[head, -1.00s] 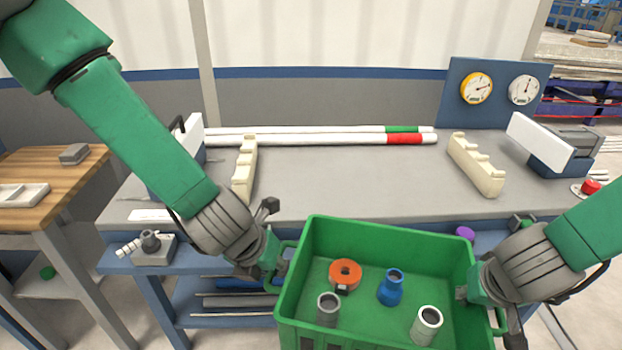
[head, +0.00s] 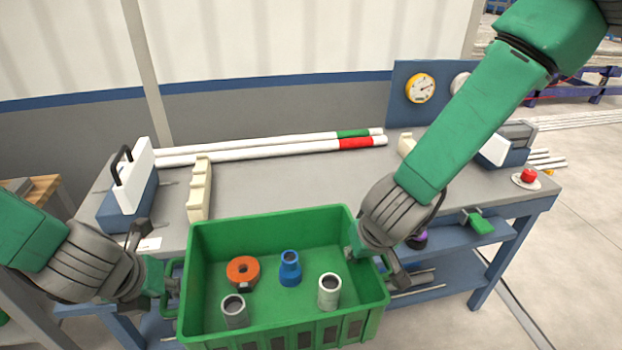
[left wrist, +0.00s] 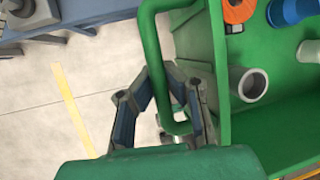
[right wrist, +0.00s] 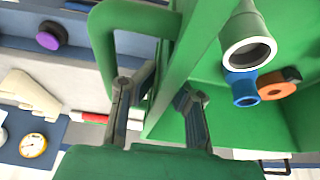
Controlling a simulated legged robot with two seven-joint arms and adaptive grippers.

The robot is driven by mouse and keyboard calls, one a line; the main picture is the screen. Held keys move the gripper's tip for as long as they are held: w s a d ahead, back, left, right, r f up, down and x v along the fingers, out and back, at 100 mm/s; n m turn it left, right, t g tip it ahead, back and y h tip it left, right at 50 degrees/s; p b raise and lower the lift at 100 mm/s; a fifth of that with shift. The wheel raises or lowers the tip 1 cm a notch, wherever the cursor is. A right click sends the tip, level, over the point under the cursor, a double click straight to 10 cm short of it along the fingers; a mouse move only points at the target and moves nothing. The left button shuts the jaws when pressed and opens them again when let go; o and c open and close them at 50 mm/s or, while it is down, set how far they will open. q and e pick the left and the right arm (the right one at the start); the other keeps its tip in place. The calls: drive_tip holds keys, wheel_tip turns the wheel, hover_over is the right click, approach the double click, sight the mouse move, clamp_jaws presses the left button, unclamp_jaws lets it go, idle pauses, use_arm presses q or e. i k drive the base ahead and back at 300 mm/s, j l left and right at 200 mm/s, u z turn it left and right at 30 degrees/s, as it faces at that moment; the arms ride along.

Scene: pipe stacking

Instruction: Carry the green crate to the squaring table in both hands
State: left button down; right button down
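The green crate (head: 280,336) hangs in front of the grey-topped bench (head: 270,180), level with its front edge, between my two grippers. It holds an orange ring (head: 243,270), a blue fitting (head: 290,268), a grey collar (head: 235,310) and a white collar (head: 329,292). My left gripper (head: 164,285) is at the crate's left handle; in the left wrist view its fingers (left wrist: 165,100) close around the handle bar. My right gripper (head: 372,258) is at the right end; in the right wrist view its fingers (right wrist: 158,95) straddle the handle side and wall. Their exact contact is partly hidden.
Two cream notched supports, one at left (head: 199,190), stand on the bench. White pipes (head: 250,150) with green and red bands lie at its back. A clamp-like machine (head: 135,185) stands at left, a red button (head: 528,177) at right. Bare bench top lies beyond the crate.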

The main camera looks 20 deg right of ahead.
sight(323, 189)
drive_tip(key=i+l, duration=0.95)
drive_tip(key=i, duration=0.3)
